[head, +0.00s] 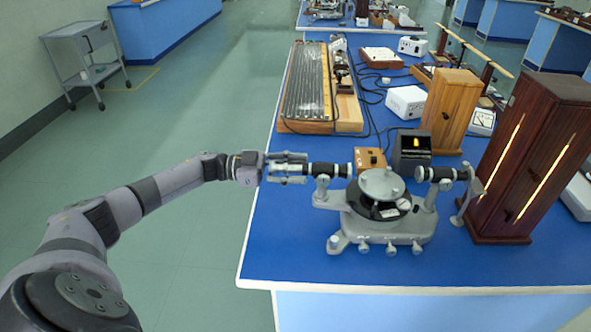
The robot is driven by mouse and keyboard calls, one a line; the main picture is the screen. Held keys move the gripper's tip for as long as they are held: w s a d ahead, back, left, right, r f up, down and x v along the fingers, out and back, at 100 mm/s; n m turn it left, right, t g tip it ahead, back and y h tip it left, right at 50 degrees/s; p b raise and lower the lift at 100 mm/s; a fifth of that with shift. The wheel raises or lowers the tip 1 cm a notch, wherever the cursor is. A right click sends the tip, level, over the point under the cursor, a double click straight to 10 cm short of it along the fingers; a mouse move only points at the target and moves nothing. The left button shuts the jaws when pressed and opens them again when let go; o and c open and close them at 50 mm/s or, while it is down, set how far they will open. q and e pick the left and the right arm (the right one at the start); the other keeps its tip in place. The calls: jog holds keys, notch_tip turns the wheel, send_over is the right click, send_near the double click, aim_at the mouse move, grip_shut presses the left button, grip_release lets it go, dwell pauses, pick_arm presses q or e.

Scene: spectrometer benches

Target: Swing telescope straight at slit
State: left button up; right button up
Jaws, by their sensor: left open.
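The grey spectrometer (388,228) stands on the blue bench near its front edge, with a round table (381,184) in its middle. Its telescope (330,169), a black and silver tube, points out to the left. Its collimator (437,173) points right, and its outer slit end lies close to the dark wooden lamp housing (528,160); the slit itself is too small to make out. My left gripper (290,168) is open at the telescope's outer end, with fingers above and below the tube. Whether they touch it I cannot tell. My right gripper is not in view.
Behind the spectrometer are a small wooden box (369,160), a black lamp box (411,152) and a light wooden cabinet (452,112). A long ribbed apparatus (308,85) lies at the back left. The bench front (400,270) is clear, and open floor lies left.

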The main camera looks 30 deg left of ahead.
pick_arm(q)
jog(key=shift+a, duration=0.15)
jog(key=v, duration=1.2)
